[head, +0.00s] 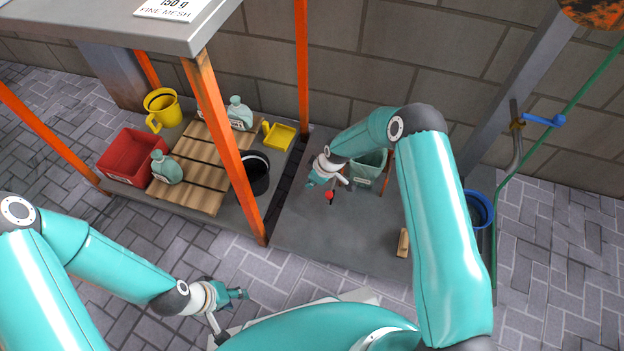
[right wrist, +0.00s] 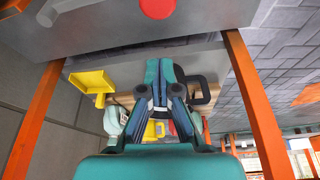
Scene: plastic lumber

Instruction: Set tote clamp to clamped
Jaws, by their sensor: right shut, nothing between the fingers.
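A red knob (head: 330,194) on a short dark stem stands at the grey platform beside a pale green tote (head: 368,172). I take the knob to be the tote clamp's handle; its exact setting is too small to tell. In the right wrist view the red knob (right wrist: 157,6) shows large at the top edge, against a grey surface. My right gripper (head: 312,181) is shut and empty, just left of and above the knob in the head view, apart from it. It also shows shut in the right wrist view (right wrist: 165,68). My left gripper (head: 242,295) is low in front; its jaws are unclear.
Orange posts (head: 224,145) frame the left shelf, which holds a red bin (head: 128,155), slatted wood (head: 195,165), a black bucket (head: 258,180) and a yellow scoop (head: 279,136). A wooden block (head: 403,243) lies at right, near a blue bucket (head: 480,208). The platform's middle is clear.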

